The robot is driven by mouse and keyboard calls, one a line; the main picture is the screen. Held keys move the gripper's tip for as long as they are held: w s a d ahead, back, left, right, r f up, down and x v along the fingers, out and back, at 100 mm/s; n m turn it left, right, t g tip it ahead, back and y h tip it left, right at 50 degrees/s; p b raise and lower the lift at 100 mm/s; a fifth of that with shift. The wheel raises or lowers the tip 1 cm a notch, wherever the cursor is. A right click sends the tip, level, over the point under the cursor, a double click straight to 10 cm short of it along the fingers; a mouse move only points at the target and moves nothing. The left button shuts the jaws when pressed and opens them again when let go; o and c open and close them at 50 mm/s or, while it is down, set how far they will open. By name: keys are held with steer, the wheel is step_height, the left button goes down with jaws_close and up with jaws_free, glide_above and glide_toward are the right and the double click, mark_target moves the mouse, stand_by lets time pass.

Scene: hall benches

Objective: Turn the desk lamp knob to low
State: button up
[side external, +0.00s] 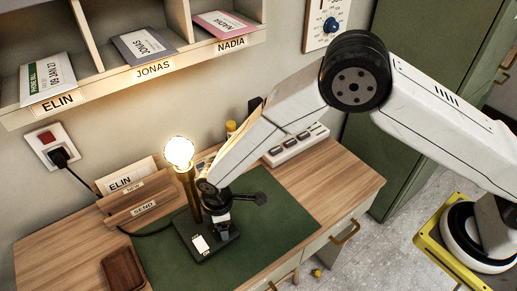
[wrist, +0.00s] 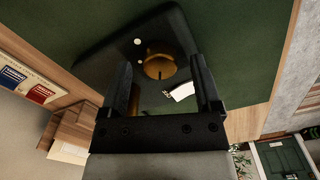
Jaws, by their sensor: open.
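The desk lamp has a lit bulb (side external: 179,152) on a brass post (side external: 184,190) and a dark base (side external: 228,241) on the green desk mat. In the wrist view, the brass knob (wrist: 158,67) sits on the dark lamp base (wrist: 110,50), with a dark mark on its face. Small pale dots and a white label (wrist: 180,92) lie near it. My gripper (wrist: 163,78) is open, with one finger on each side of the knob in this view; I cannot tell whether they touch it. In the side view, my gripper (side external: 219,218) is above the base and hides the knob.
A letter holder (side external: 135,200) marked NEW and SEND stands left of the lamp. Wall pigeonholes (side external: 140,70) hang above. A white power strip (side external: 297,145) lies behind my arm. The mat's right side (side external: 285,225) is clear.

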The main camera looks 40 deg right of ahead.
steer(key=shift+r, duration=3.7)
steer(key=shift+w+d+r, duration=0.1)
steer(key=shift+d+r, duration=0.2)
steer(key=shift+d, duration=0.2)
steer(key=d+r+m, duration=0.4)
steer(key=d+r, duration=0.1)
steer(key=d, duration=0.5)
steer(key=s+d+r+m+t, duration=0.1)
steer(key=s+d+r+m, duration=0.2)
steer(key=d, duration=0.6)
steer(key=s+d+r+m+t, duration=0.1)
steer(key=s+d+r+m, duration=0.2)
steer(key=s+d+m, duration=0.4)
steer(key=s+d, duration=0.2)
steer(key=d, duration=0.1)
steer(key=shift+d+t, duration=0.25)
steer(key=shift+t, duration=0.05)
